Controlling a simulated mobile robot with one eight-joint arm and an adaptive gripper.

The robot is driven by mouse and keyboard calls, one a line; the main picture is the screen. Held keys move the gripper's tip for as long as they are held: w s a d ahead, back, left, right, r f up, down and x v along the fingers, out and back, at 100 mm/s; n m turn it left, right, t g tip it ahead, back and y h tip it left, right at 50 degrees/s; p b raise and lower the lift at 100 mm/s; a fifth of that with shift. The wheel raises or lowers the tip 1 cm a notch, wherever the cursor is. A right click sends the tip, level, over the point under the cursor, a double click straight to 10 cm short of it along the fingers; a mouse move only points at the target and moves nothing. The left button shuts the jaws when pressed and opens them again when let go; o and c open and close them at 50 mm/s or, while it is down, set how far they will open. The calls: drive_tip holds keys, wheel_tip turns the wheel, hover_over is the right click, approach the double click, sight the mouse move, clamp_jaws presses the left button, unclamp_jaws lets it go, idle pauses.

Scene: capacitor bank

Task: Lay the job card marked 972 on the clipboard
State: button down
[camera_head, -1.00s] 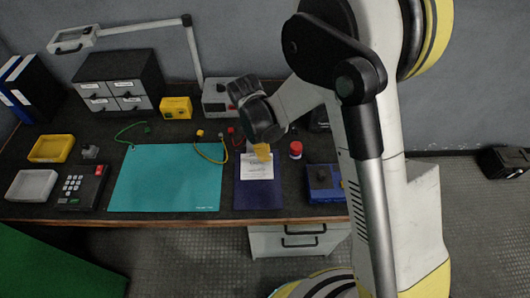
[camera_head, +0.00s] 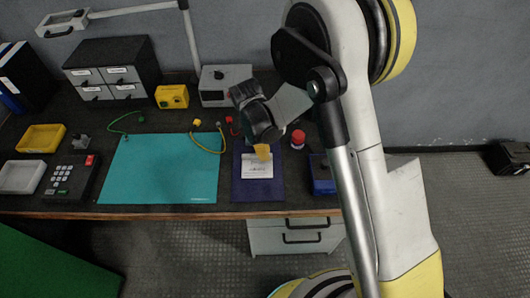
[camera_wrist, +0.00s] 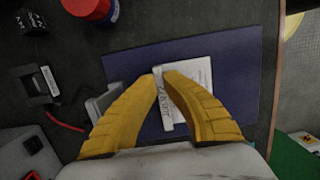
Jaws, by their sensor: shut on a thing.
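A white card (camera_head: 257,168) with print too small to read shows below my gripper in the head view; I cannot make out 972. In the wrist view the card (camera_wrist: 198,72) shows past the fingers, with a narrow lettered strip between the fingertips. My gripper (camera_wrist: 158,84) has yellow fingers shut on the card; it also shows in the head view (camera_head: 262,152). The dark blue clipboard (camera_head: 258,194) lies flat on the desk under the card, also in the wrist view (camera_wrist: 238,50). Whether the card touches it I cannot tell. A grey clip (camera_wrist: 103,102) shows partly behind the left finger.
A red-capped jar (camera_head: 298,139) and a blue box (camera_head: 321,175) stand right of the clipboard. A teal mat (camera_head: 160,170) lies to its left, with a yellow cable (camera_head: 207,150) at its far edge. The desk's front edge is close to the clipboard.

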drive_tip(key=shift+f, duration=0.1)
drive_tip(key=c, duration=1.5)
unclamp_jaws()
wheel_tip(320, 180, up, 12)
drive_tip(key=a, duration=0.2)
drive_tip(key=s+d+r+m+t+y, duration=0.25)
drive_tip(key=s+d+r+m, duration=0.4)
drive_tip(key=d+r, duration=0.35)
drive_tip(key=s+d+r+m+t, duration=0.1)
drive_tip(key=s+d+m, duration=0.1)
drive_tip(key=s+m, duration=0.1)
drive_tip(key=s+d+r+m+t, duration=0.1)
drive_tip(key=s+d+m+t, duration=0.1)
drive_tip(key=s+d+m, duration=0.1)
drive_tip(key=s+d+r+m+t, duration=0.1)
drive_tip(key=s+d+m+t, duration=0.1)
drive_tip(key=s+m, duration=0.2)
drive_tip(key=shift+s+d+r+m+h, duration=0.25)
drive_tip(key=shift+s+m, duration=0.1)
drive_tip(key=shift+m, duration=0.2)
clamp_jaws()
